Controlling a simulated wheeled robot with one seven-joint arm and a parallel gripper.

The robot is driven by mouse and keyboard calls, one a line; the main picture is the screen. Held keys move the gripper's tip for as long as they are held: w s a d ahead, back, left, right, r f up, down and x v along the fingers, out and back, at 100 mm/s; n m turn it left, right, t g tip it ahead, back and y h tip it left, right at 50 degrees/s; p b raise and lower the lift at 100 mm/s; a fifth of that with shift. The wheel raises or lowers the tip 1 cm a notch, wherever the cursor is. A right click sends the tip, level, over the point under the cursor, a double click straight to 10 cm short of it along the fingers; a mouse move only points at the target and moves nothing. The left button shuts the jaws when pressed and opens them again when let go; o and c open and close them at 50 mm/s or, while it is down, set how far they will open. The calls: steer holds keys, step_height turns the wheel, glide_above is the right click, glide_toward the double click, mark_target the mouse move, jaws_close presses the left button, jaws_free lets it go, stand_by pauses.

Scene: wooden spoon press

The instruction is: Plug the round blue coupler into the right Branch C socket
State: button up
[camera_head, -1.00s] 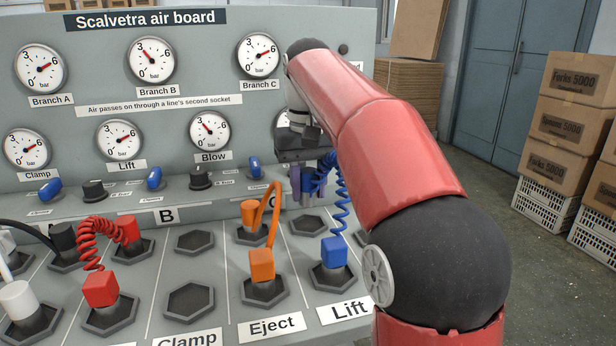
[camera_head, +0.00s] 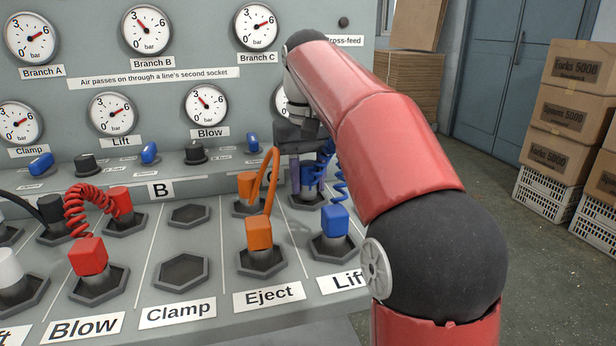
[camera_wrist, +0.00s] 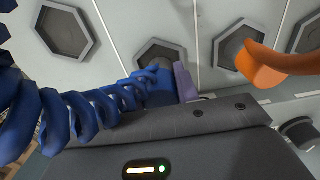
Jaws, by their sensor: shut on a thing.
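My gripper (camera_head: 305,176) is shut on the blue coupler (camera_wrist: 162,88), which has a coiled blue hose; it also shows in the head view (camera_head: 308,178). The grey-purple fingers hide part of the coupler, so its round shape is not clear. The right Branch C socket (camera_head: 304,203) is a dark hexagonal base just under the coupler. In the wrist view an empty-looking hexagonal socket (camera_wrist: 162,58) lies right beside the coupler. I cannot tell whether the coupler touches or enters it. The hose runs to a blue block plug (camera_head: 335,220) in the Lift socket.
An orange plug (camera_head: 248,187) stands in the left Branch C socket, its cable looping to an orange plug (camera_head: 258,233) at Eject. Red plugs (camera_head: 120,203) stand further left. Empty sockets (camera_head: 189,214) lie under B and at Clamp. The gauge board (camera_head: 150,90) rises behind.

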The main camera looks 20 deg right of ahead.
steer(key=shift+f, duration=0.5)
steer(key=o, duration=1.1)
